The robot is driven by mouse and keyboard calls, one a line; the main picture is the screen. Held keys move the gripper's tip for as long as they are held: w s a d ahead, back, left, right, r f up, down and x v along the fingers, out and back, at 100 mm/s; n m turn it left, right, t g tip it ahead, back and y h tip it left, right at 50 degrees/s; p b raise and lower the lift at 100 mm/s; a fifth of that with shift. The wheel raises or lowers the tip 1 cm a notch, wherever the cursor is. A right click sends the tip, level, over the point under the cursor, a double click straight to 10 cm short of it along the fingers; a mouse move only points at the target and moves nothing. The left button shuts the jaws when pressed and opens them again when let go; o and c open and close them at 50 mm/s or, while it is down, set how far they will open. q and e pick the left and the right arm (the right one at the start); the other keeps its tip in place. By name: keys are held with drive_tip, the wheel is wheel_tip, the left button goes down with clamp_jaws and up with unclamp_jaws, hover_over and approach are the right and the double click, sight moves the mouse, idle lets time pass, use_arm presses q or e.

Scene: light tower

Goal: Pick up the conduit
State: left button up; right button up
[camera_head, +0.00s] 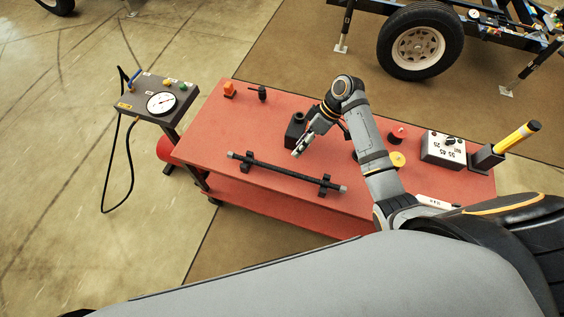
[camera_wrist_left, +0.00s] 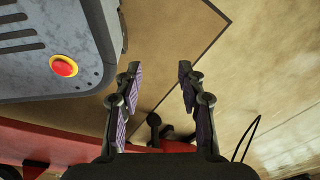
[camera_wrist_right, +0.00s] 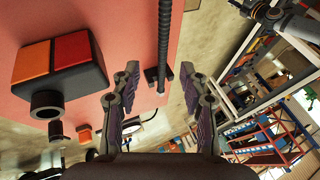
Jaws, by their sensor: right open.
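The conduit (camera_head: 280,168) is a long dark ribbed rod with grey ends. It lies across two small black supports near the front edge of the red table (camera_head: 225,125). It also shows in the right wrist view (camera_wrist_right: 165,40), running up from beside the fingers. My right gripper (camera_head: 299,150) is open and empty, just behind and above the conduit, apart from it; its fingers also show in the right wrist view (camera_wrist_right: 160,72). My left gripper (camera_wrist_left: 159,70) is open and empty in the left wrist view, away from the conduit; the head view does not show it.
A black block with a round socket (camera_head: 295,130) stands beside the right gripper. A switch box (camera_head: 443,148) and a yellow-handled tool (camera_head: 517,136) are at the table's right. A gauge panel (camera_head: 158,102) stands left of the table. The table's left part is mostly clear.

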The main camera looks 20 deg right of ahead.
sight(285, 172)
drive_tip(key=x, duration=0.5)
drive_tip(key=shift+s+a+f, duration=0.2)
drive_tip(key=shift+s+f, duration=0.1)
drive_tip(key=shift+s, duration=0.1)
drive_tip(key=x, duration=0.4)
drive_tip(key=shift+f, duration=0.25)
drive_tip(key=shift+c, duration=0.8)
use_arm(q)
drive_tip(key=shift+s+f, duration=0.1)
drive_tip(key=shift+s, duration=0.5)
use_arm(e)
clamp_jaws()
